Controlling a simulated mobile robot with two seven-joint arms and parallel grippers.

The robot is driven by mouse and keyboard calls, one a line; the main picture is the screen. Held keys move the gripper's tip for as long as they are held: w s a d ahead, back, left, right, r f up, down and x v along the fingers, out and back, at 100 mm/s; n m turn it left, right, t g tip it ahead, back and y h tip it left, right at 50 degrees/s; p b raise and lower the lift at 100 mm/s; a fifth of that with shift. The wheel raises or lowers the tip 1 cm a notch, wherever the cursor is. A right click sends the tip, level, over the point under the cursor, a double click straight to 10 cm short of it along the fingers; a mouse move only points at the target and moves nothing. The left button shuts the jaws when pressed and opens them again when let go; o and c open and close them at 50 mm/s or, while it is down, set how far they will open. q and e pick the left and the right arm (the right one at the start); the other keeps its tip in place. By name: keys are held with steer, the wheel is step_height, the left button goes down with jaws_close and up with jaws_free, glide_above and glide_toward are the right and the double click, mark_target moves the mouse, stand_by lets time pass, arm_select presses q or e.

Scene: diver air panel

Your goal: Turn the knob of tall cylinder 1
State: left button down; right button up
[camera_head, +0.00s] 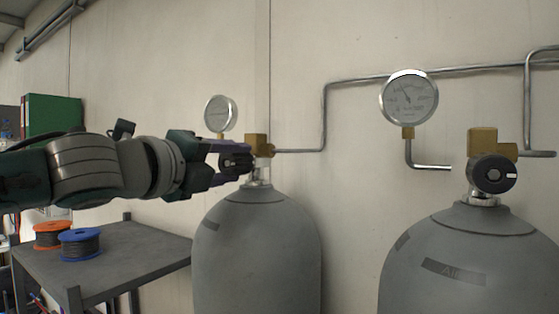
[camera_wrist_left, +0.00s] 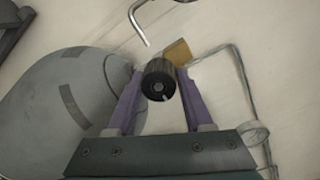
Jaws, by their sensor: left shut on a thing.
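Two tall grey cylinders stand against the wall in the head view, a left one (camera_head: 257,250) and a right one (camera_head: 470,265); which is number 1 I cannot tell. My left gripper (camera_head: 238,162) is shut on the black knob (camera_head: 232,161) of the left cylinder's brass valve (camera_head: 258,146). In the left wrist view the purple fingers of my left gripper (camera_wrist_left: 158,88) stand on either side of the round black knob (camera_wrist_left: 158,80), with the brass valve (camera_wrist_left: 178,52) behind it. The right cylinder's black knob (camera_head: 493,174) is free. My right gripper is not in view.
Round gauges hang above the left cylinder (camera_head: 220,113) and between the cylinders (camera_head: 409,97). Metal pipes (camera_head: 324,110) run along the wall. A grey table (camera_head: 120,265) with an orange spool (camera_head: 52,235) and a blue spool (camera_head: 80,244) stands below my left arm.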

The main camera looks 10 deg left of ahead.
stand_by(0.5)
arm_select(q)
steer(key=shift+c, duration=1.5)
jaws_free()
steer(key=shift+s, duration=0.1)
steer(key=b+v, duration=0.5)
steer(key=v, duration=0.4)
steer(key=shift+s, duration=0.4)
steer(key=shift+a, duration=0.15)
